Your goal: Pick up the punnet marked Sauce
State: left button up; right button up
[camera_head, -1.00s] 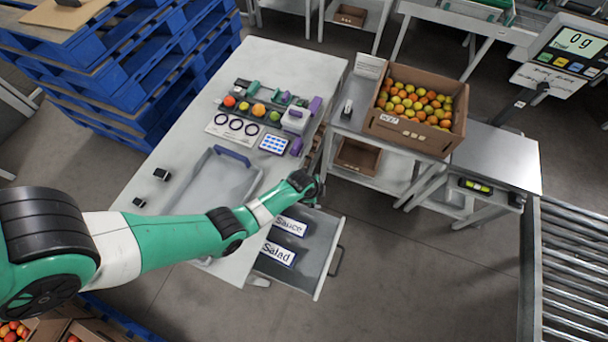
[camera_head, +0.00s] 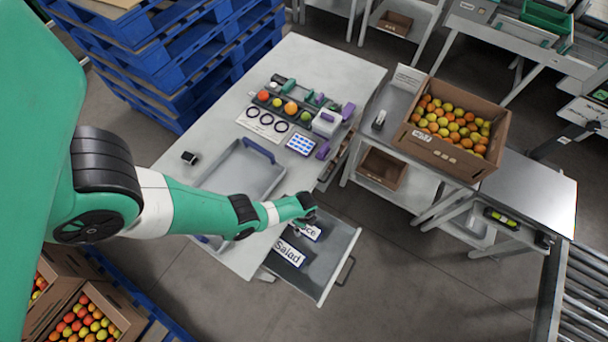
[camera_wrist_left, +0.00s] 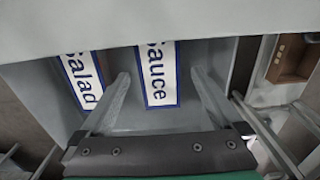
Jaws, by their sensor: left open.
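A pulled-out grey drawer (camera_head: 341,262) under the table has two white, blue-edged labels in it. The Sauce label (camera_head: 311,232) is partly covered by my left gripper (camera_head: 311,213) in the head view. The Salad label (camera_head: 289,251) lies beside it, nearer the camera. In the left wrist view, the Sauce label (camera_wrist_left: 157,88) shows between the spread fingers of my open, empty left gripper (camera_wrist_left: 160,77); the Salad label (camera_wrist_left: 82,82) is left of them. I cannot make out a punnet's walls around the Sauce label. My right gripper is out of view.
The table edge (camera_wrist_left: 150,28) overhangs the drawer's inner part in the wrist view. A grey tray (camera_head: 213,182) and several small items are on the table. A fruit carton (camera_head: 428,149) stands on the bench at right. The floor right of the drawer is clear.

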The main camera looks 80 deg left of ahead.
pick_arm(q)
notch_tip(320, 180, down, 5)
jog(key=b, duration=0.5)
jog(key=shift+s+f, duration=0.1)
jog(key=c, duration=1.4)
jog(key=shift+r, duration=0.2)
